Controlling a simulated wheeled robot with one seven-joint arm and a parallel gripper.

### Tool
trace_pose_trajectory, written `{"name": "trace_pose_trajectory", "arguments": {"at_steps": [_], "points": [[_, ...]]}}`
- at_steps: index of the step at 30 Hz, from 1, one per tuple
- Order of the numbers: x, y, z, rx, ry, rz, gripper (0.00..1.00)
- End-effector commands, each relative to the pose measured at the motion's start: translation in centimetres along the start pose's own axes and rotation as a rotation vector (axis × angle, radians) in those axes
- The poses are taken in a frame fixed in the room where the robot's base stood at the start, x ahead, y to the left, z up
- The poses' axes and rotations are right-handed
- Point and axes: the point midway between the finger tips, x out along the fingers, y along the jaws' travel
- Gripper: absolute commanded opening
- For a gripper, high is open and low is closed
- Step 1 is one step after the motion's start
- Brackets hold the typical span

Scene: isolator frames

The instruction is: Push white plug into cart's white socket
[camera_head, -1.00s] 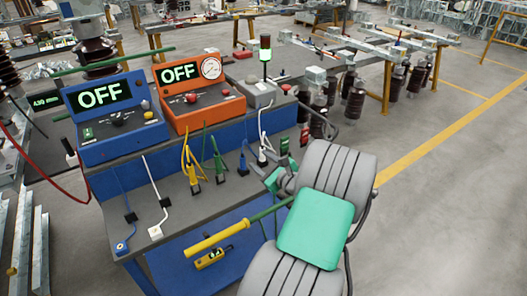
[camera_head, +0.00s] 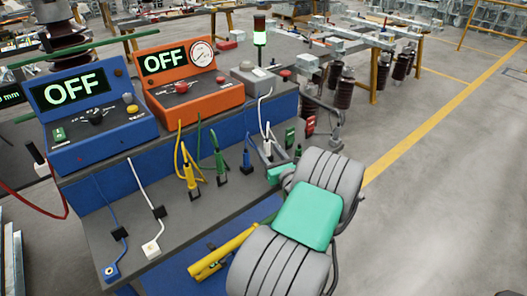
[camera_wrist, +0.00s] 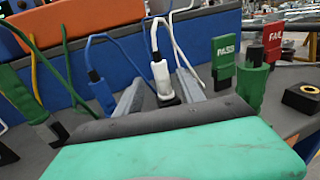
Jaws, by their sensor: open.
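The white plug (camera_head: 267,147) stands upright at the right part of the grey cart top, with a white cable rising from it. In the wrist view the white plug (camera_wrist: 161,76) stands between the two grey fingers of my gripper (camera_wrist: 160,86), which is open. One finger is on each side; I cannot tell whether either touches it. The plug's lower end sits in a dark holder. The white socket (camera_head: 151,250) is a small white block near the cart's front left edge, right of a blue one. My arm's wrist hides part of the cart.
Blue (camera_wrist: 98,88), yellow (camera_head: 189,177) and green (camera_head: 220,165) plugs stand left of the white one. Green PASS (camera_wrist: 225,62) and red FAIL (camera_wrist: 273,42) tags stand to its right. Blue (camera_head: 95,118) and orange (camera_head: 185,85) OFF boxes stand behind.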

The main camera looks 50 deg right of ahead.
Motion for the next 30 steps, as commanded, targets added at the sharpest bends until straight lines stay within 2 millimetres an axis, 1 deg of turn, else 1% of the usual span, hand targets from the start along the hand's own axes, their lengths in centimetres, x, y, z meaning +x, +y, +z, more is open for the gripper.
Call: {"name": "trace_pose_trajectory", "arguments": {"at_steps": [5,9,12,17,20,30], "points": [[2.7,-0.2,0.5,-0.004,-0.002,-0.003,0.46],[5.1,-0.2,0.5,-0.003,0.0,-0.003,0.46],[5.8,-0.2,0.4,-0.002,0.0,-0.004,0.46],[5.8,-0.1,0.4,-0.002,0.0,-0.003,0.46],[5.8,0.0,0.4,-0.002,0.0,-0.002,0.39],[5.8,0.0,0.4,-0.002,0.0,-0.002,0.11]]}}
